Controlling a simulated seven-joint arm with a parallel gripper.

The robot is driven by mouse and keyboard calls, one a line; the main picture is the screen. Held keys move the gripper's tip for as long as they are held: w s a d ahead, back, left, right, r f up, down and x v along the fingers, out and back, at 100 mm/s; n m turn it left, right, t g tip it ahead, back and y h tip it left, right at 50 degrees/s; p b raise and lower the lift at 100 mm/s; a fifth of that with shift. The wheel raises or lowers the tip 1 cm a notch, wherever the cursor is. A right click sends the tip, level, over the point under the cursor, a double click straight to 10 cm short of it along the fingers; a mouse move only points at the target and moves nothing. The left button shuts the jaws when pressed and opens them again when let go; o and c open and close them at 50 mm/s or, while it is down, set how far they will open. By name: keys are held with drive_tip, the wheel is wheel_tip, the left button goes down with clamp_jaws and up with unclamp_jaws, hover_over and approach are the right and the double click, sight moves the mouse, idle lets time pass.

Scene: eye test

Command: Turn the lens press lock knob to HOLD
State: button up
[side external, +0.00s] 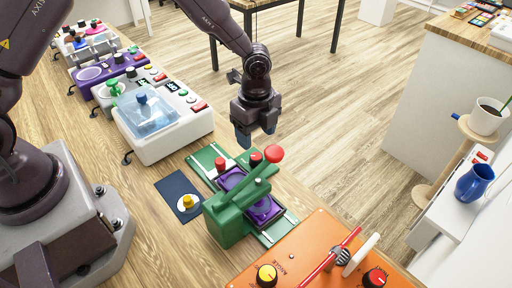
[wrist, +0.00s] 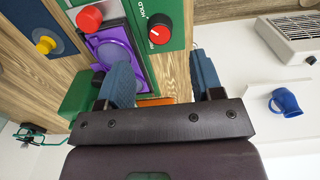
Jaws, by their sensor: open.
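The lens press is a green frame (side external: 228,222) with a purple tray (side external: 262,210) and a lever ending in a red ball (side external: 274,153). Its lock knob (wrist: 160,30) is black with a red cap, on a green panel beside the word HOLD; a second small label by it is too small to read. The knob's white pointer mark is small, and I cannot tell surely where it points. The knob also shows behind the lever in the side view (side external: 256,158). My gripper (side external: 257,138) is open and empty above the press's far end, apart from the knob.
A blue pad with a yellow knob (side external: 188,202) lies left of the press. A white box with a clear blue cover (side external: 152,112) stands behind it. An orange panel (side external: 318,258) with knobs is in front. A blue jug (side external: 474,184) stands on the right.

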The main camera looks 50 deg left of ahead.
sight(255, 157)
wheel_tip(255, 157, up, 6)
drive_tip(key=shift+f, duration=0.15)
idle(0.3)
drive_tip(key=s+a+r+n+t, duration=0.2)
drive_tip(key=s+a+r+n, duration=0.2)
drive_tip(key=s+r+n, duration=0.5)
drive_tip(key=s+a+r+n+t, duration=0.3)
drive_tip(key=s+a+r+n, duration=0.1)
drive_tip(key=s+r+n, duration=0.5)
drive_tip(key=s+r, duration=0.2)
drive_tip(key=s, duration=0.1)
drive_tip(key=shift+s+r+t, duration=0.3)
drive_tip(key=shift+r, duration=0.1)
drive_tip(key=shift+a, duration=0.1)
